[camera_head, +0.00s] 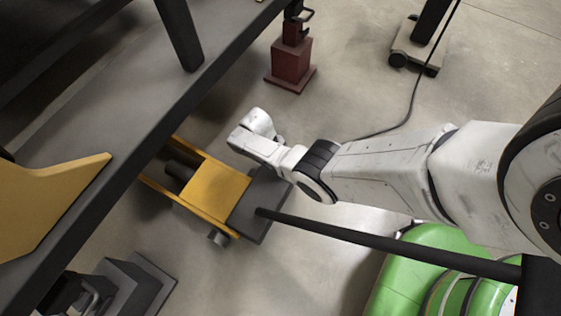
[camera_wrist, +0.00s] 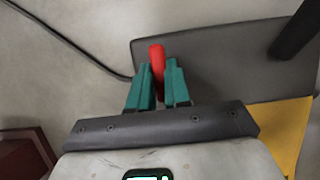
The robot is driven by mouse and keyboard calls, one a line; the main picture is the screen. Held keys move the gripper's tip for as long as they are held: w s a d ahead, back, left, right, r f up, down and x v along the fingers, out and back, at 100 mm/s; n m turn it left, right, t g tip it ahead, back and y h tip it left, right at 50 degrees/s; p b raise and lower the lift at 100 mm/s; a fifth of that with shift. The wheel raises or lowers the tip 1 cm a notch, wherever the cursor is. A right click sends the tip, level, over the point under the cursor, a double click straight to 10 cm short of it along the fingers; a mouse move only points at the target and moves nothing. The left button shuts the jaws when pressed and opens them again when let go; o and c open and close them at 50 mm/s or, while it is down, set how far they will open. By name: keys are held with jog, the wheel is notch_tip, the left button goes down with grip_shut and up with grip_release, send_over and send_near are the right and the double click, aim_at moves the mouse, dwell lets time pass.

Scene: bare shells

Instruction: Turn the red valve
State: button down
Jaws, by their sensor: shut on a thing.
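The red valve shows in the wrist view as a short upright red piece (camera_wrist: 157,57). My gripper (camera_wrist: 160,80) has two teal fingers, one on each side of this red piece, and is shut on it. The lower part of the red piece is hidden between the fingers. Behind it lies the flat dark grey plate (camera_wrist: 215,65) of a yellow and dark machine. In the head view the end of my arm is above that machine's dark plate (camera_head: 262,210); the red valve and my fingertips are hidden there.
The yellow machine (camera_head: 213,190) has a long dark bar (camera_head: 370,236) running right. A dark raised frame (camera_head: 110,120) fills the left. A dark red stand (camera_head: 291,68), a grey stand (camera_head: 125,285), a green rounded object (camera_head: 425,262) and a wheeled base with a cable (camera_head: 415,45) stand around. Floor between is clear.

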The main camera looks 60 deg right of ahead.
jog(key=shift+f, duration=0.15)
jog(key=c, duration=1.1)
grip_release()
jog(key=p+v, duration=0.5)
jog(key=v, duration=0.6)
jog(key=shift+s, duration=0.1)
